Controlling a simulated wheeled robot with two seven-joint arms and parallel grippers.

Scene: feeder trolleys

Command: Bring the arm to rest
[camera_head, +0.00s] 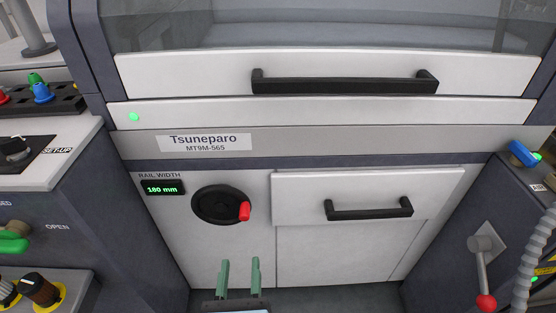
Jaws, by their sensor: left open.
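My left gripper (240,279) shows at the bottom of the head view, just left of the middle. Its two green fingers point up the picture and stand apart, with nothing between them. It appears below the black hand wheel (218,205) with the red knob, in front of the lower panel of the machine. Whether it touches the panel cannot be told, but no contact shows. The rest of the left arm is cut off by the bottom edge. My right gripper is not in view.
The machine has a long black handle (345,82) above and a drawer (447,186) with a black handle at lower right. A red-knobbed lever (484,275) and a grey hose (535,250) stand at right. A console (60,180) with knobs juts out at left.

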